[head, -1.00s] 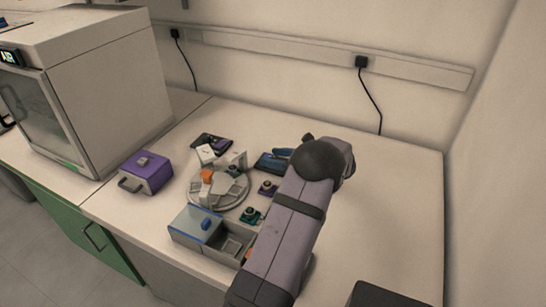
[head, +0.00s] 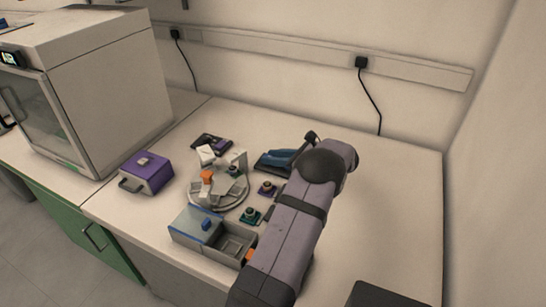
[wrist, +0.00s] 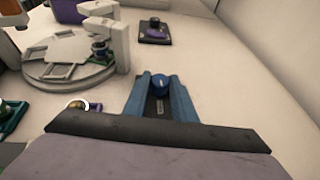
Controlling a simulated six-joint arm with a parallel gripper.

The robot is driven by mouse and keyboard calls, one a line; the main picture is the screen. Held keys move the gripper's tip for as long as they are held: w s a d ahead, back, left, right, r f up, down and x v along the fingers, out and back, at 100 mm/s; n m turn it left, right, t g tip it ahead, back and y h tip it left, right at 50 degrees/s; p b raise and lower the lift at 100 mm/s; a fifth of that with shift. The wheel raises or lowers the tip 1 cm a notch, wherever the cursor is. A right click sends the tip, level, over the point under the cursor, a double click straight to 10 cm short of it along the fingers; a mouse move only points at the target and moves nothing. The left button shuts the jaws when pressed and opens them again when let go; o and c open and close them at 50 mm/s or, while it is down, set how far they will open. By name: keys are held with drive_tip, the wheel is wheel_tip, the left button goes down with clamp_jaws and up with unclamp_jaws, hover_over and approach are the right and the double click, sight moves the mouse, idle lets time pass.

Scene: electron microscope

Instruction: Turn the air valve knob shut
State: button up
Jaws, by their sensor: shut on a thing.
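A round blue knob (wrist: 160,83) stands on a dark plate (wrist: 160,104) with a small light label, in the wrist view. My gripper (wrist: 159,77) has two blue fingers, one on each side of this knob, and is shut on it. In the head view the blue fingers of my gripper (head: 280,157) are low over the dark plate (head: 266,168), right of the round turntable. The knob is hidden there. I cannot tell how far the knob is turned.
The turntable (wrist: 62,75) with white parts stands to the left.

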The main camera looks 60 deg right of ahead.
drive_tip(key=shift+w+d+r+n+y, duration=0.1)
drive_tip(key=shift+d+n+y, duration=0.25)
drive_tip(key=shift+n+y, duration=0.65)
drive_tip(key=shift+r+n+y+b, duration=0.1)
drive_tip(key=shift+n+y+b, duration=0.35)
drive_tip(key=shift+n+y, duration=0.2)
drive_tip(key=o, duration=0.9)
drive_tip(key=shift+o, duration=0.7)
drive_tip(key=shift+s, duration=0.2)
